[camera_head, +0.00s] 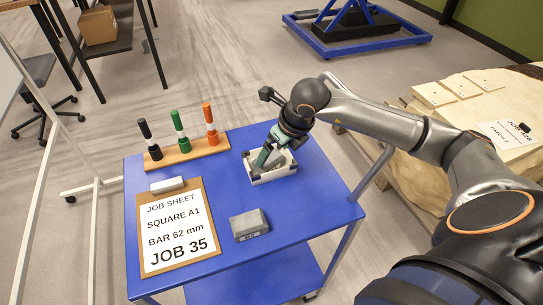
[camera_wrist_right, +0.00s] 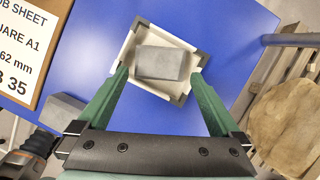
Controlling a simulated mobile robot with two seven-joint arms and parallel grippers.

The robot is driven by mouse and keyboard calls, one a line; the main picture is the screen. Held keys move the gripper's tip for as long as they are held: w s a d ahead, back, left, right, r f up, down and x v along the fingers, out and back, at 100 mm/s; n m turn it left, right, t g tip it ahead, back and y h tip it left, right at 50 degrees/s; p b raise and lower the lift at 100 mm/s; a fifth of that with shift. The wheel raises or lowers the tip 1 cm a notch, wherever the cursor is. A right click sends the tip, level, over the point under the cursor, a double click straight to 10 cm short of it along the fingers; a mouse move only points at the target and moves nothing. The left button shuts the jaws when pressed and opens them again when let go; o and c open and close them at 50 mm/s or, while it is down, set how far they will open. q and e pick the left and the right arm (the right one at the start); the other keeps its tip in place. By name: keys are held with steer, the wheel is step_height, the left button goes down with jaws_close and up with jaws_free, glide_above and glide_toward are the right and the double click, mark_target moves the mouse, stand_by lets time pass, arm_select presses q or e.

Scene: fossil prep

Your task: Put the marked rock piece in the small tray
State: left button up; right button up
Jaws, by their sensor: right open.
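The small tray (camera_head: 257,181) stands on the blue cart top, white-walled with dark corners. It also shows in the wrist view (camera_wrist_right: 127,46). A grey rock piece (camera_wrist_right: 160,63) lies inside it; no marking is readable on its top. My right gripper (camera_head: 270,156) is over the tray, pointing down. In the wrist view its green fingers (camera_wrist_right: 159,72) are spread on either side of the rock piece, apart from it as far as I can tell. A second grey block (camera_head: 249,224) with a small label on its front sits on the cart, outside the tray. My left gripper is not in view.
A clipboard job sheet (camera_head: 176,229) reads SQUARE A1, BAR 62 mm, JOB 35, with a pale block (camera_head: 167,185) at its top. A wooden stand (camera_head: 187,153) holds black, green and orange markers behind. The cart top's (camera_head: 310,215) right front is clear.

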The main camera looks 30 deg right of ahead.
steer(key=v, duration=0.7)
steer(key=shift+r, duration=0.15)
steer(key=shift+s, duration=0.1)
